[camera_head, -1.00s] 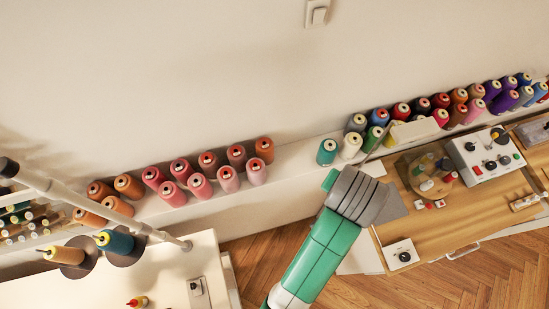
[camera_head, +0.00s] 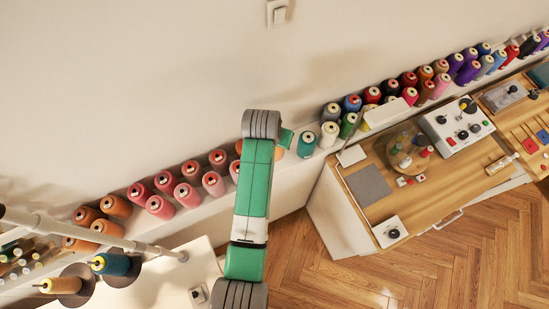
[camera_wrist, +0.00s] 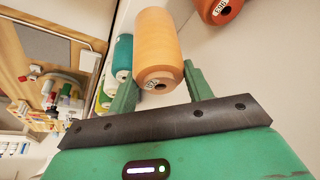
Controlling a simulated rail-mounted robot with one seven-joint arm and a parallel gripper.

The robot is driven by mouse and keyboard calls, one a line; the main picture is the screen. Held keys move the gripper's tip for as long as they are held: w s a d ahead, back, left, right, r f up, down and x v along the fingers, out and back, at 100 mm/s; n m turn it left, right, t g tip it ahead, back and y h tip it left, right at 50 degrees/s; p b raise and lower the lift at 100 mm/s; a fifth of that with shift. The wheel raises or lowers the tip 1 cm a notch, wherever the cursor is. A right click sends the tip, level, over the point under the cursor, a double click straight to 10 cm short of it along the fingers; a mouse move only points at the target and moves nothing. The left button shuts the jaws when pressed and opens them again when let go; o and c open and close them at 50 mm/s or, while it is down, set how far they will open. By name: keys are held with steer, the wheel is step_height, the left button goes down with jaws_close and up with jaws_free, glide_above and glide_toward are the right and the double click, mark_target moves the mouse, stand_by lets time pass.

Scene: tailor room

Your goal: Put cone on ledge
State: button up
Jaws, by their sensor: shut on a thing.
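An orange cone of thread (camera_wrist: 157,42) is between the two green fingers of my gripper (camera_wrist: 160,75) in the wrist view, and the gripper is shut on it. In the head view, my gripper (camera_head: 286,138) is over the long white ledge (camera_head: 290,180) along the wall, mostly hidden behind my arm. A bit of the orange cone (camera_head: 279,153) shows beside my arm there. I cannot tell whether the cone touches the ledge.
A redder orange cone (camera_wrist: 218,8) stands close by on one side, teal cone (camera_head: 306,143) on the other. Pink cones (camera_head: 187,195) line the ledge at left. A wooden-topped worktable (camera_head: 410,200) stands at right, a white table (camera_head: 190,262) at lower left.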

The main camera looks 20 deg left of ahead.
step_height(320, 180, down, 8)
steer(key=shift+b, duration=0.35)
steer(key=shift+f, duration=0.2)
steer(key=o, duration=1.4)
steer(key=shift+c, duration=0.2)
steer(key=p+v, duration=0.2)
steer(key=v, duration=1)
steer(key=shift+r, duration=0.2)
